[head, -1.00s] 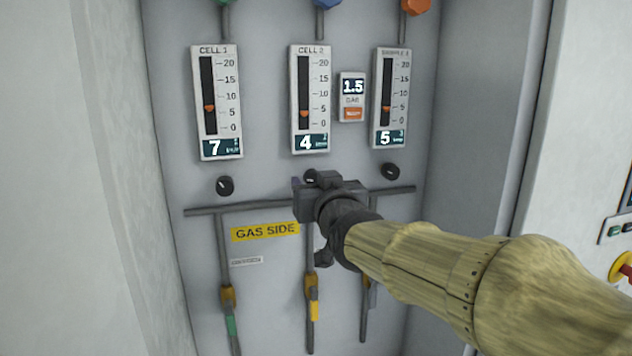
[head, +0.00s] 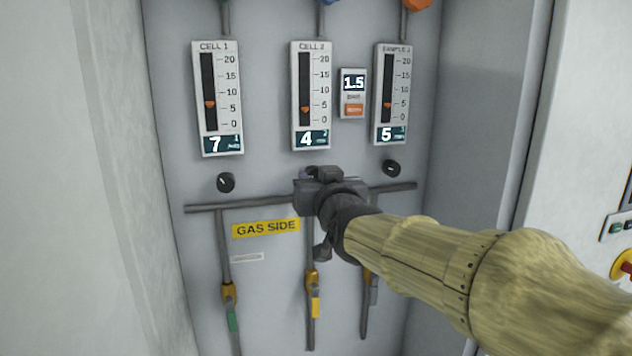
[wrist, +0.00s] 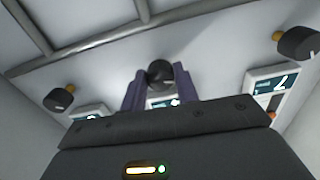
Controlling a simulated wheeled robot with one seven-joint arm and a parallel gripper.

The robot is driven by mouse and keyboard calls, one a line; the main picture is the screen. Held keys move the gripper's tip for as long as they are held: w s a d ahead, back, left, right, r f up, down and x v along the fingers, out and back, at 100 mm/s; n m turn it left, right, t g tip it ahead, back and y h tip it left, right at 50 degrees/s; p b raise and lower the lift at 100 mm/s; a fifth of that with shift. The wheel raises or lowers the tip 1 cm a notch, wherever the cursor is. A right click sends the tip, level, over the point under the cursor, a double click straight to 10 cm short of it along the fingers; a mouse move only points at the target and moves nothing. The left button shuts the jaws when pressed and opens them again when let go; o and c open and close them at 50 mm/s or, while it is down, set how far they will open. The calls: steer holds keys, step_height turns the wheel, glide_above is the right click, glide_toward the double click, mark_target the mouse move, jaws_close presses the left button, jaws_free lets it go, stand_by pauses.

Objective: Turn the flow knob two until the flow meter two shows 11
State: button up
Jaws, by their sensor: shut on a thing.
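Flow meter two, labelled CELL 2 (head: 311,95), shows 4 on its display in the head view, with its orange marker low on the scale. Flow knob two (wrist: 160,74) is a black round knob below that meter; it shows between my fingers in the wrist view and is mostly hidden by my gripper in the head view. My gripper (wrist: 160,88) is shut on this knob, one finger on each side. In the head view my gripper (head: 318,180) sits just under the CELL 2 meter.
The CELL 1 meter (head: 217,98) shows 7 and the right meter (head: 392,93) shows 5. Their black knobs stand at the left (head: 226,183) and right (head: 392,168). A small display (head: 353,92) reads 1.5. A horizontal pipe (head: 250,205) runs below the knobs.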

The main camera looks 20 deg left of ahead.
steer(key=shift+f, duration=0.1)
steer(key=m+b, duration=0.7)
steer(key=m, duration=1.2)
steer(key=shift+a+m, duration=0.1)
steer(key=shift+m, duration=0.3)
steer(key=o, duration=1)
steer(key=shift+r, duration=0.2)
